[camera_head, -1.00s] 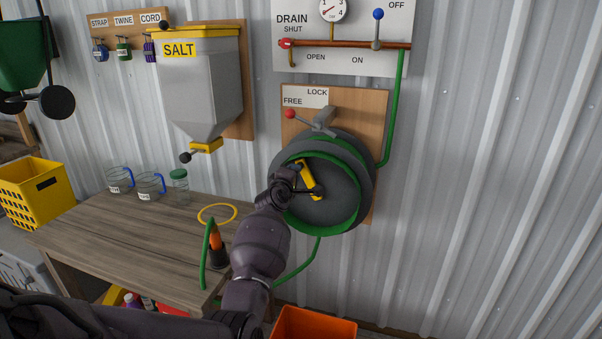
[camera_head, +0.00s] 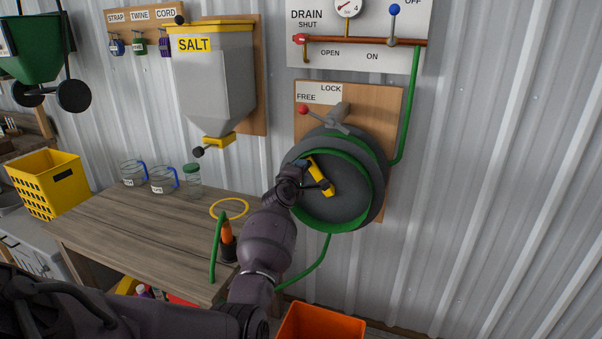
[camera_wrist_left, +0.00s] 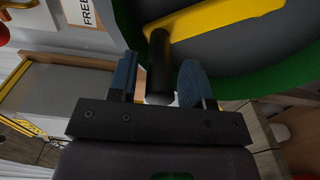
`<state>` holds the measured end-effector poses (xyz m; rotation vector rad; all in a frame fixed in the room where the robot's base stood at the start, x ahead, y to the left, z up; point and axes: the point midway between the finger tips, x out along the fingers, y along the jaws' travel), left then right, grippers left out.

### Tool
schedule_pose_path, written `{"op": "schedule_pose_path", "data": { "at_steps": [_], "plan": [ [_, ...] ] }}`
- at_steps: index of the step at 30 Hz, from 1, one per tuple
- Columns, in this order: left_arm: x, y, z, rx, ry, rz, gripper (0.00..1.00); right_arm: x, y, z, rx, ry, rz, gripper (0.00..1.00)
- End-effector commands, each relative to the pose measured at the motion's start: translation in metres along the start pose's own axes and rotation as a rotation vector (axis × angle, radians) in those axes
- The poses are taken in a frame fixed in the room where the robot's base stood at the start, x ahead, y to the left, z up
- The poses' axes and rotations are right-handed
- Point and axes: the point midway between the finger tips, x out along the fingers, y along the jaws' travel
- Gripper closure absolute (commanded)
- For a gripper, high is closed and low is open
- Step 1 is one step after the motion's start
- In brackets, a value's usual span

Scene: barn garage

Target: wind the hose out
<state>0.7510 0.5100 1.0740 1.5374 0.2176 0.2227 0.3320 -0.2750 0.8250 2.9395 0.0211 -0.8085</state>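The hose reel (camera_head: 372,180) is a grey drum with green hose, mounted on a wooden wall board. Its yellow crank (camera_head: 321,176) has a black handle, which shows in the left wrist view (camera_wrist_left: 160,66). My left gripper (camera_head: 299,168) is at the upper left of the crank; its blue fingertips stand either side of the handle with narrow gaps visible. The red-knobbed lever (camera_head: 318,115) above the reel points left, toward FREE. Green hose (camera_head: 310,267) runs from the reel to an orange-and-black nozzle (camera_head: 228,240) at the table's front edge. My right gripper is out of view.
The wooden table (camera_head: 150,232) holds jars (camera_head: 162,180) and a yellow ring (camera_head: 229,208). A salt hopper (camera_head: 213,85) hangs above it. An orange bin (camera_head: 320,324) stands below the reel. A valve with a blue knob (camera_head: 394,10) is above. The wall at right is clear.

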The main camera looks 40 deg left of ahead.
Motion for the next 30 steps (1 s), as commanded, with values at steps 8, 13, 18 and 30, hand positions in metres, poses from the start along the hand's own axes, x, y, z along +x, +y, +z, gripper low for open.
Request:
{"op": "schedule_pose_path", "data": {
  "at_steps": [8, 13, 18, 30],
  "plan": [
    [0.0, 0.0, 0.0, 0.0, -0.001, 0.0, 0.49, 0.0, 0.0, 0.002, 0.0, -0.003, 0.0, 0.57],
    [-0.006, 0.0, 0.001, 0.0, -0.002, -0.001, 0.49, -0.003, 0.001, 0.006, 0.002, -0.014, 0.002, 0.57],
    [-0.026, 0.001, 0.001, -0.001, -0.001, 0.0, 0.49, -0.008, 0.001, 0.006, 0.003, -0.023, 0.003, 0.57],
    [-0.086, 0.0, 0.0, 0.0, 0.001, 0.0, 0.49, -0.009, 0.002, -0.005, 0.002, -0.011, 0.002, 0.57]
  ]
}}
